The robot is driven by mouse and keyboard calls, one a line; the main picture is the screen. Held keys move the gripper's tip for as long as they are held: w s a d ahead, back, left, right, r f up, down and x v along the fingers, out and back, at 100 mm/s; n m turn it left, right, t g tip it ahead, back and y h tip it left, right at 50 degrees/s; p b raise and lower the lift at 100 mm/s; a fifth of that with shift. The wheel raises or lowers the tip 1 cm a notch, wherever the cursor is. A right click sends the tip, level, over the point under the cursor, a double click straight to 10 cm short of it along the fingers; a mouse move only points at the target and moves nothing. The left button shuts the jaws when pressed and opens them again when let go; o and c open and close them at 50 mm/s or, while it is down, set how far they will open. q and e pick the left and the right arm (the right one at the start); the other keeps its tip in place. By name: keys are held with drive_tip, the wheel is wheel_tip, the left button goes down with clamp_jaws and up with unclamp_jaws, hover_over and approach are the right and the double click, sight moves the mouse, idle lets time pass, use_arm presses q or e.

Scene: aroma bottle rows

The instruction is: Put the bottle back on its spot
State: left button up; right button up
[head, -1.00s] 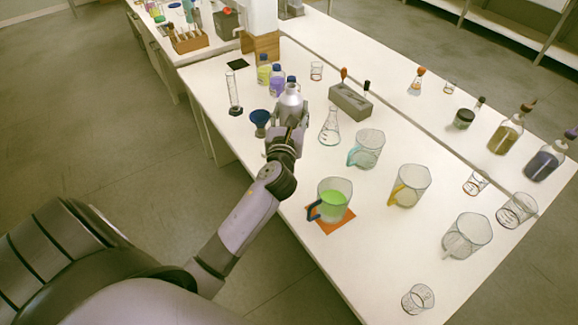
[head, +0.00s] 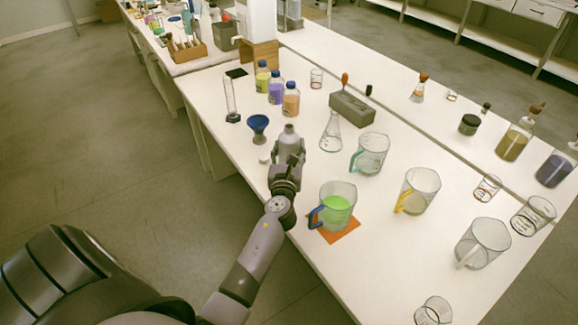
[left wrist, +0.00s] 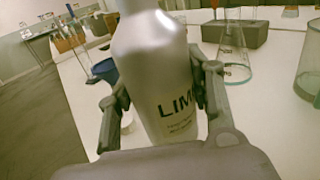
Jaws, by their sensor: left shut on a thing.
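A silver-grey bottle (head: 289,136) with a narrow neck is held upright by my left gripper (head: 287,158) near the table's left edge. In the left wrist view the bottle (left wrist: 158,70) fills the middle, its label starting "LIM", with the gripper's fingers (left wrist: 160,100) closed on both sides. I cannot tell whether its base touches the table. A row of blue-capped bottles stands beyond it: yellow (head: 262,77), purple (head: 276,90) and orange (head: 291,100). A black square (head: 236,72) lies bare near the table's far left corner. My right gripper is not in view.
A blue funnel (head: 258,127), a small white cap-like piece (head: 264,159) and a glass cylinder (head: 231,100) stand left of the gripper. A conical flask (head: 331,135) and a teal-handled beaker (head: 370,155) are to the right. A green-filled beaker (head: 337,205) is nearer.

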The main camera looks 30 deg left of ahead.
use_arm(q)
drive_tip(key=shift+f+b, duration=1.3)
drive_tip(key=shift+f, duration=0.75)
drive_tip(key=shift+f, duration=0.1)
drive_tip(key=shift+f, duration=0.15)
drive_tip(key=o, duration=1.4)
drive_tip(key=shift+r, duration=0.25)
drive_tip(key=v, duration=1.2)
drive_tip(key=shift+b, duration=0.35)
